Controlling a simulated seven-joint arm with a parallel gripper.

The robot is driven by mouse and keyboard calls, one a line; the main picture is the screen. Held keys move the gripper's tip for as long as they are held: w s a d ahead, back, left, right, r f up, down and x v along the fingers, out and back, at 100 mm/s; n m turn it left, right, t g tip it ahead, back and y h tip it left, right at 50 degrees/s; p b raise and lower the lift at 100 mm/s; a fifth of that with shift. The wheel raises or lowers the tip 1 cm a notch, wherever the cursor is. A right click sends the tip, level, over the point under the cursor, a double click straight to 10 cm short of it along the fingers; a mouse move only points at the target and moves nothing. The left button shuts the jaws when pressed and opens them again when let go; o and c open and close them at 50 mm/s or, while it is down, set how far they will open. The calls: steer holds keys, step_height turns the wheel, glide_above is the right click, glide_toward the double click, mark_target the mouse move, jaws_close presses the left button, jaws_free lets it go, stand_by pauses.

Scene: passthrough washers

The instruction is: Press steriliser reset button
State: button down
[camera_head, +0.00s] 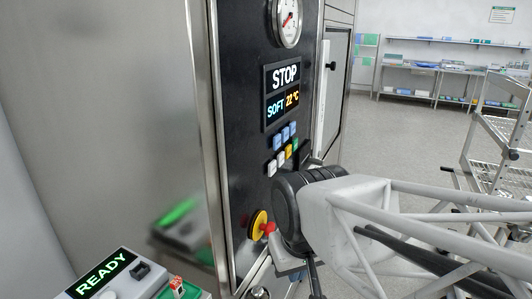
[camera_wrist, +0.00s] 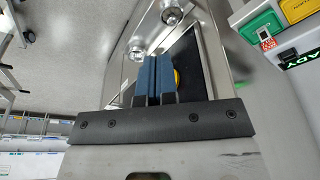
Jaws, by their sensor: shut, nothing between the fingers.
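The steriliser's black control panel (camera_head: 238,130) stands upright in steel. Its display (camera_head: 283,92) reads STOP and SOFT 22 °C. Lower down is a red mushroom button (camera_head: 268,227) on a yellow base (camera_head: 257,224). In the wrist view a yellow edge (camera_wrist: 177,77) shows just right of the fingers. My gripper (camera_wrist: 152,62) is shut and empty, its blue fingers together and pointing at the panel. In the head view its fingers are mostly hidden by my wrist; contact cannot be told.
A gauge (camera_head: 287,22) tops the panel. A wire-shelf trolley (camera_head: 497,125) stands right. Open floor (camera_head: 405,130) lies behind.

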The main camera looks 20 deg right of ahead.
steer(key=m+t+y, duration=0.2)
steer(key=m+t, duration=0.7)
steer(key=m, duration=0.5)
glide_toward(288, 152)
steer(key=d+f, duration=0.5)
steer(key=d, duration=0.4)
steer(key=shift+w, duration=0.2)
steer(key=shift+f, duration=0.15)
steer(key=w+a, duration=0.6)
